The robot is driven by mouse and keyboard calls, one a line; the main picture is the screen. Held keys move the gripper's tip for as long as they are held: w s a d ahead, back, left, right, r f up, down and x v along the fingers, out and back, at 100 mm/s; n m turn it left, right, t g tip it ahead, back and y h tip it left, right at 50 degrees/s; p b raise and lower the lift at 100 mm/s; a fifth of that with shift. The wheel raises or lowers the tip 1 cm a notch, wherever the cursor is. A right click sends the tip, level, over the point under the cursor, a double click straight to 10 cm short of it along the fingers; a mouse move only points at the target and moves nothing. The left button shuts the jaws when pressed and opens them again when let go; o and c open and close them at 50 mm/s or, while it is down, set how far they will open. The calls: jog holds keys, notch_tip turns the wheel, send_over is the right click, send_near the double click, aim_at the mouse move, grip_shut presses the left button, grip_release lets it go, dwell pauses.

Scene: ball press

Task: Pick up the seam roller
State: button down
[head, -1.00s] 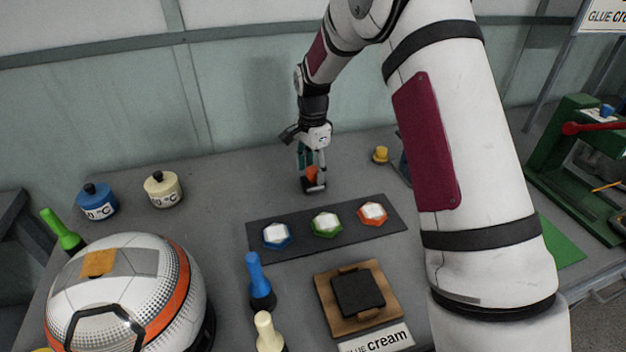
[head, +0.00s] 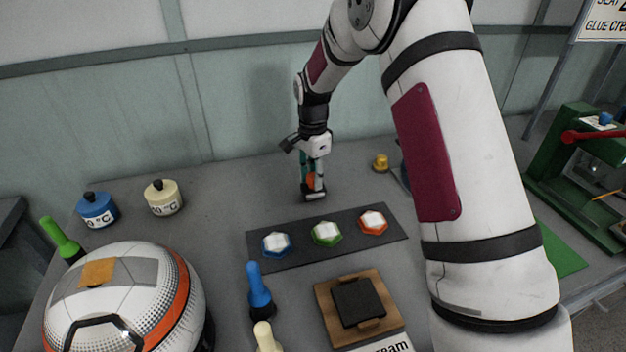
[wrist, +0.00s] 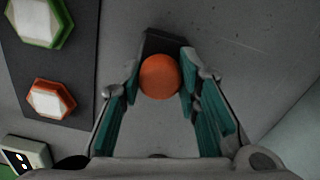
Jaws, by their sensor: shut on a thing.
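The seam roller appears to be the tool with a round orange top (head: 310,180) and a dark base, standing at the back of the grey table behind the dark mat. My gripper (head: 312,186) points down over it, with a finger on either side. In the wrist view the orange top (wrist: 160,76) sits between the teal-padded fingers of my gripper (wrist: 160,82), and a dark block shows just beyond it. The fingers are shut on the tool. Whether its base is clear of the table cannot be told.
A dark mat (head: 290,258) with blue, green and orange hexagonal pieces lies just in front. A yellow knob (head: 381,161) stands to the right. Two jars, blue (head: 97,210) and cream (head: 163,198), stand left. A large ball (head: 125,300) fills the front left.

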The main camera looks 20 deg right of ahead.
aim_at(313, 175)
jog(key=shift+r, duration=0.45)
notch_tip(313, 175, up, 2)
jog(key=shift+r, duration=0.1)
jog(key=s, duration=0.5)
jog(key=s+r, duration=0.1)
jog(key=s, duration=0.4)
jog(key=s+a, duration=0.1)
jog(key=s, duration=0.5)
jog(key=shift+r+p, duration=0.15)
jog(key=shift+p, duration=0.25)
jog(key=c, duration=1.8)
grip_release()
jog(key=shift+c, duration=0.2)
jog(key=c, duration=0.4)
jog(key=shift+o, duration=0.2)
